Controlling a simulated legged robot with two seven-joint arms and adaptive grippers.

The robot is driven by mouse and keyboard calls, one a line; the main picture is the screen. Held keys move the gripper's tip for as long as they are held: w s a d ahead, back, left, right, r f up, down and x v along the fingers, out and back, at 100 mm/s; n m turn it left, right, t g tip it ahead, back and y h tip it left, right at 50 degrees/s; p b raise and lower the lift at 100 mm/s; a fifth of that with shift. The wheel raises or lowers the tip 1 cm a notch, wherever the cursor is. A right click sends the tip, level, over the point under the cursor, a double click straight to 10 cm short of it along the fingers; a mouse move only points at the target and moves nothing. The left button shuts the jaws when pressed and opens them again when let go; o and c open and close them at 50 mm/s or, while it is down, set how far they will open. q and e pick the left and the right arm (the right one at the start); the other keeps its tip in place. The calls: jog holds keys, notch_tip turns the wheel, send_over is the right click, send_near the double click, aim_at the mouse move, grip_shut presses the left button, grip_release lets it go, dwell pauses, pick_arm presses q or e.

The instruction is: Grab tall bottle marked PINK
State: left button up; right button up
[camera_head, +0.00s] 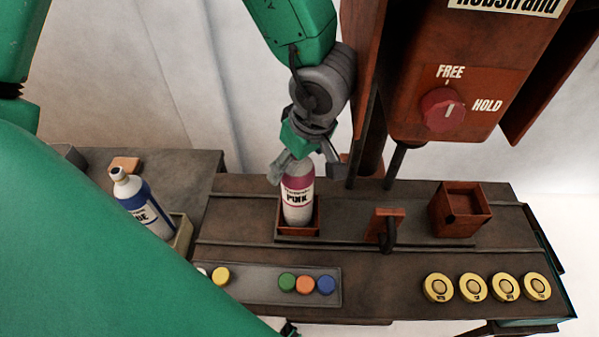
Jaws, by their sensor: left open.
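The tall bottle marked PINK (298,203) is white with a pink band and stands upright in a small red-brown holder (298,232) on the dark bench. My left gripper (306,168) is directly above it, pointing down. Its fingers are spread to either side of the bottle's top and it is open. I cannot tell whether the fingers touch the bottle. My right gripper is not clearly seen.
A blue-labelled bottle (142,203) stands at left. Coloured caps (305,285) sit on a grey strip. A hook bracket (385,230), an open red box (460,208) and several yellow discs (473,287) are on the right. The red machine with a FREE/HOLD dial (443,109) overhangs the back.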

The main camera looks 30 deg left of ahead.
pick_arm(q)
jog(key=shift+a+f, duration=0.4)
jog(key=shift+f, duration=0.1)
jog(key=shift+d, duration=0.1)
jog(key=c, duration=1.4)
jog(key=shift+w+d, duration=0.1)
jog(key=shift+d, duration=0.05)
jog(key=c, duration=0.4)
jog(key=shift+r, duration=0.1)
